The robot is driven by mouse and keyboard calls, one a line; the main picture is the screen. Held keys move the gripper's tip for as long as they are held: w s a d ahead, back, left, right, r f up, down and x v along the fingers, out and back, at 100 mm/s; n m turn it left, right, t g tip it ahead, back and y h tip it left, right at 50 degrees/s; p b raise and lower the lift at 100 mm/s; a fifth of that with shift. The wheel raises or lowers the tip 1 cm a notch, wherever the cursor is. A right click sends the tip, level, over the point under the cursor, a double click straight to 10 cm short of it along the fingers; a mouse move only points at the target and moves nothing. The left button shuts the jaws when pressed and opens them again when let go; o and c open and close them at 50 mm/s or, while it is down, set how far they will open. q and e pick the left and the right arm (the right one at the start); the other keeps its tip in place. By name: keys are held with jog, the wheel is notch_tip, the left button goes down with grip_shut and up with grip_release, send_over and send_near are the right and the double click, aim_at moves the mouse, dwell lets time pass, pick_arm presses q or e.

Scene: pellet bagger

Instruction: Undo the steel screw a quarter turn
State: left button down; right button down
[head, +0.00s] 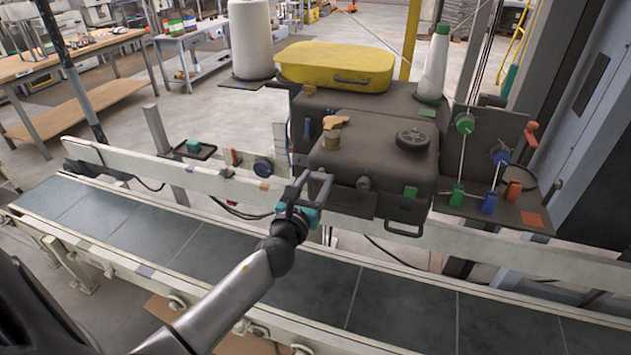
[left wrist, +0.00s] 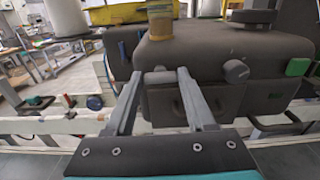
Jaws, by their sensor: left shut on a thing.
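The steel screw (left wrist: 160,77) shows in the left wrist view as a short grey cylindrical head at the front of the dark machine housing (head: 375,155). My left gripper (head: 316,176) reaches over the conveyor to the left front of this housing. In the left wrist view its two grey fingers (left wrist: 160,76) stand on either side of the screw head and are shut on it. The screw's shank is hidden, and its turn angle cannot be told. My right gripper is in neither view.
A dark round knob (head: 363,184) sits right of the screw, with a green block (head: 410,192) beyond it. A handle (head: 404,230) sticks out low on the housing. A white rail (head: 230,190) and the conveyor belt (head: 210,250) run below. A yellow case (head: 335,65) lies behind.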

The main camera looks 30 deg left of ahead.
pick_arm(q)
jog(key=n, duration=0.4)
jog(key=shift+a, duration=0.1)
jog(key=n, duration=0.4)
jog(key=shift+n+b, duration=0.4)
jog(key=n, duration=0.4)
jog(key=shift+a+f, duration=0.1)
jog(key=n, duration=0.4)
jog(key=shift+f+n, duration=0.1)
jog(key=shift+n, duration=0.5)
jog(key=shift+c, duration=1.2)
grip_release()
